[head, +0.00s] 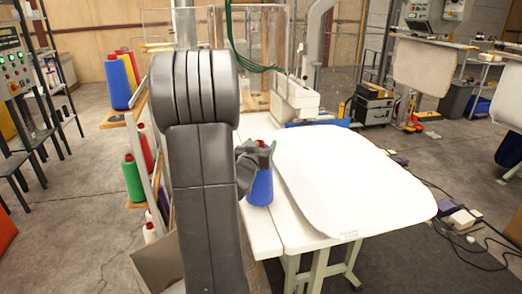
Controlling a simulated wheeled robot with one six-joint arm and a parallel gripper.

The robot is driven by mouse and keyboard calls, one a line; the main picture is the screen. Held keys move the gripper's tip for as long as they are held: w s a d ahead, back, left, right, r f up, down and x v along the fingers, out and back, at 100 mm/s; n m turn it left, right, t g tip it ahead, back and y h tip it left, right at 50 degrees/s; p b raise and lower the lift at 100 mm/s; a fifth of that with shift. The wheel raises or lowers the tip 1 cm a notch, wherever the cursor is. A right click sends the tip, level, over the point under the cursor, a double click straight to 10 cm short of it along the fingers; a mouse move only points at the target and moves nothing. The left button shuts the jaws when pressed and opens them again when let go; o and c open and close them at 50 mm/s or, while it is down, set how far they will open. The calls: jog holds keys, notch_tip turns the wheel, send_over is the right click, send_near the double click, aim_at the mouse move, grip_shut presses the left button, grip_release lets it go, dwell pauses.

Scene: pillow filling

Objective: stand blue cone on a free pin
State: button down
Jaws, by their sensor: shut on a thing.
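A blue cone (260,187) with a dark red top stands upright at the left edge of the white table (262,232). My gripper (258,150) is shut on its top from above. Whether the cone touches the table I cannot tell. The cone rack (137,118) is to the left, partly hidden behind my arm. Its upper shelf bears another blue cone (117,84), a yellow cone and a red cone. Lower down are a green cone (132,179), a red cone (146,151) and a white cone (150,233). I cannot make out any bare pin.
A large white pillow-shaped piece (350,185) covers most of the table, just right of the held cone. A machine with clear panels (265,55) stands behind the table. An open cardboard box (155,268) is at the lower left. Cables and small boxes lie on the floor at right.

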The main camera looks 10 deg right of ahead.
jog(key=shift+f, duration=0.75)
jog(key=shift+f, duration=0.15)
jog(key=shift+c, duration=1.3)
grip_release()
